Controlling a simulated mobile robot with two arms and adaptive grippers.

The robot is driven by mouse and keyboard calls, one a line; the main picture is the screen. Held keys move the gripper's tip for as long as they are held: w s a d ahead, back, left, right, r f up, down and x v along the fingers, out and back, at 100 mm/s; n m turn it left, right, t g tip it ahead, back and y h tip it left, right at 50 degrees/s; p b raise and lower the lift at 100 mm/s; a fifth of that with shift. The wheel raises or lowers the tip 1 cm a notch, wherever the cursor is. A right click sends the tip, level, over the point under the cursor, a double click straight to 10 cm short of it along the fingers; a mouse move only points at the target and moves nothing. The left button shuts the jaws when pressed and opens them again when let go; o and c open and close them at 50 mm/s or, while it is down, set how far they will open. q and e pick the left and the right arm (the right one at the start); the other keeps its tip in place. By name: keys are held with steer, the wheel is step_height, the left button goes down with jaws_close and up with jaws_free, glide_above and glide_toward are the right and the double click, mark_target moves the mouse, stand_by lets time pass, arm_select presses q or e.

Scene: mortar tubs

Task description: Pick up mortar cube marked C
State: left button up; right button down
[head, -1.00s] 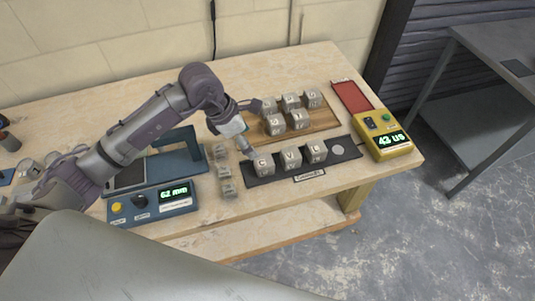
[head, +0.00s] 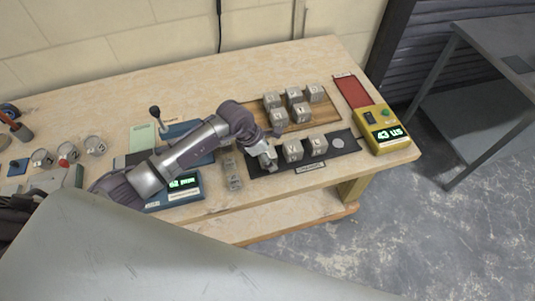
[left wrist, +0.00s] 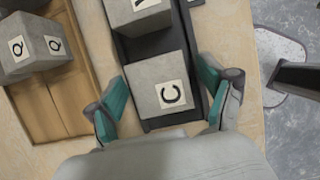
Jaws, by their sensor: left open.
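The grey mortar cube marked C (left wrist: 160,85) shows in the left wrist view with its letter label facing the camera. It sits at the near end of a dark tray (left wrist: 145,45). My left gripper (left wrist: 168,95) is open, with one teal finger pad on each side of the C cube; I cannot tell whether they touch it. In the head view my left gripper (head: 268,160) is over the left end of the dark tray (head: 339,142) and largely hides the C cube. My right gripper is not in view.
A wooden board (head: 262,112) with several cubes lies behind the tray. A yellow device (head: 385,132) and red mat (head: 352,90) are at the right. Small specimens (head: 231,172) stand left of the tray, near a blue device (head: 183,183). Cups (head: 67,153) stand far left.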

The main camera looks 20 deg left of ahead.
arm_select(q)
steer(key=shift+r, duration=0.1)
jaws_close()
stand_by(0.3)
